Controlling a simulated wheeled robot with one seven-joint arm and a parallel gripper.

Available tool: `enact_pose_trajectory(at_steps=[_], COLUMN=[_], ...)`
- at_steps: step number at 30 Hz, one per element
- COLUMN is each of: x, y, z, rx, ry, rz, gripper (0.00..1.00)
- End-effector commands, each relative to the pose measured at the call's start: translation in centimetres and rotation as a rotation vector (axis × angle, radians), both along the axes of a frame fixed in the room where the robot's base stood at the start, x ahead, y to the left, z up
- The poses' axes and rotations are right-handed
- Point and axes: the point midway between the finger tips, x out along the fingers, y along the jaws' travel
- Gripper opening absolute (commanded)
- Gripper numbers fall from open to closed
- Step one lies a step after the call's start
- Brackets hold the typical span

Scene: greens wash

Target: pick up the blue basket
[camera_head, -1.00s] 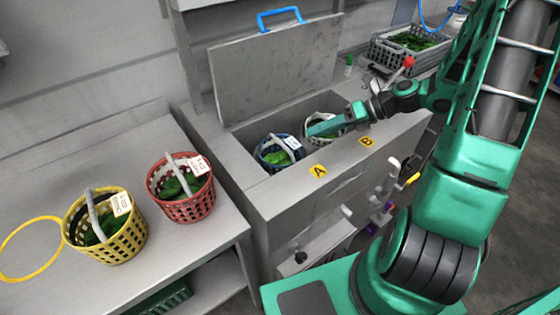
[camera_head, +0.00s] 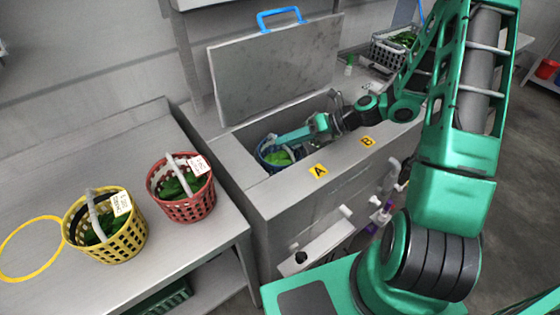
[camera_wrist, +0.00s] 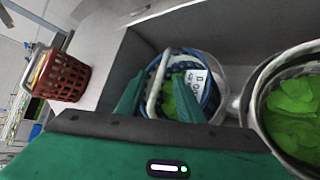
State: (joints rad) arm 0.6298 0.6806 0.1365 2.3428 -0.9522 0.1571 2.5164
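The blue basket (camera_head: 264,156) sits in compartment A of the open wash tank, with green leaves inside. In the wrist view the basket (camera_wrist: 211,98) shows a blue rim, a pale handle and a white label. My gripper (camera_head: 284,138) reaches down over it and hides part of it in the head view. In the wrist view my gripper (camera_wrist: 158,97) has its two green fingers apart, with the pale handle seen between them. I cannot tell whether the fingers touch the handle.
A pale basket of leaves (camera_wrist: 253,88) stands close to the right of the blue one. The raised tank lid (camera_head: 275,75) stands behind. A red basket (camera_head: 188,208) and a yellow basket (camera_head: 128,240) stand on the left bench (camera_head: 190,262). The tank walls are close around my gripper.

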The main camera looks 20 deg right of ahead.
Motion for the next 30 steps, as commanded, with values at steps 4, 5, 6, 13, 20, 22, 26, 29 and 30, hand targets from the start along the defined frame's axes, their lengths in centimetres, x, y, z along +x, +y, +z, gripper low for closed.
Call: enact_pose_trajectory(at_steps=[4,5,6,13,20,22,26,29,30], x=[0.16,0.15,0.16,0.15,0.17,0.17,0.19,0.20,0.19], y=[0.37,0.37,0.36,0.32,0.27,0.24,0.20,0.18,0.17], z=[-0.24,-0.23,-0.22,-0.21,-0.25,-0.27,-0.30,-0.33,-0.34], rx=[0.000,0.000,0.000,0.000,-0.002,-0.002,-0.003,-0.004,-0.005], ry=[0.000,0.000,0.000,-0.001,-0.001,-0.001,-0.001,-0.001,-0.001], rz=[0.000,0.000,0.000,0.001,-0.001,-0.001,-0.001,-0.002,-0.002], gripper=[0.34,0.34,0.34,0.00,0.00,0.00,0.00,0.00,0.00])
